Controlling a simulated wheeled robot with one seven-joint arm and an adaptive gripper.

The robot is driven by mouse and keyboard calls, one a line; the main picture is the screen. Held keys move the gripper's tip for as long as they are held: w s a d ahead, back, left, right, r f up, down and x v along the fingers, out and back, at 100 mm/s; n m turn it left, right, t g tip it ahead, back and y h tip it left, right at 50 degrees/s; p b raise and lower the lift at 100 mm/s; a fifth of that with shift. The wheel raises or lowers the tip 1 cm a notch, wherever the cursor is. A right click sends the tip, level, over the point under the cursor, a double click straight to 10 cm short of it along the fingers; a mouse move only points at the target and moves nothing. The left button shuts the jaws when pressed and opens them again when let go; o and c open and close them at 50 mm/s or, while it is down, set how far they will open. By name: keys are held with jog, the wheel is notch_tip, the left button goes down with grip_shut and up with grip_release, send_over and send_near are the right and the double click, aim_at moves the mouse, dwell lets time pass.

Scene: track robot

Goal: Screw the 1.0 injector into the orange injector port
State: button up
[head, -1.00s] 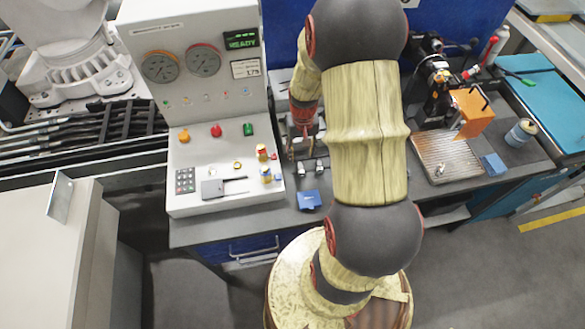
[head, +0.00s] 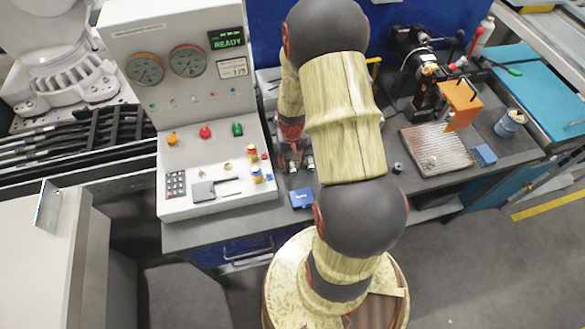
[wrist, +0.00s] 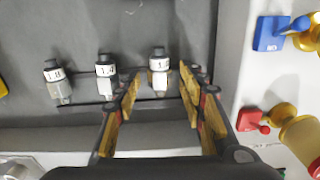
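Three small injectors with black tops, white labels and metal bodies stand in a row in the wrist view. The left injector (wrist: 57,82) has a label I cannot read surely, the middle injector (wrist: 106,77) seems to read 1.4, and the right injector (wrist: 158,70) has an unreadable label. My gripper (wrist: 160,88) is open, its yellow-padded fingers on either side of the right injector, with gaps showing. In the head view my gripper (head: 291,155) is low over the bench, partly hiding the injectors. An orange part (head: 461,100) is on the fixture at right; I cannot tell whether it is the port.
A control panel (head: 200,120) with gauges and coloured knobs stands left of my gripper. A blue block (head: 302,198) lies in front. A ribbed metal plate (head: 437,150), a can (head: 510,123) and a small black cylinder (head: 397,168) are on the right of the bench.

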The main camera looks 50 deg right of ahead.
grip_shut()
jog(key=shift+r, duration=0.1)
dwell(0.5)
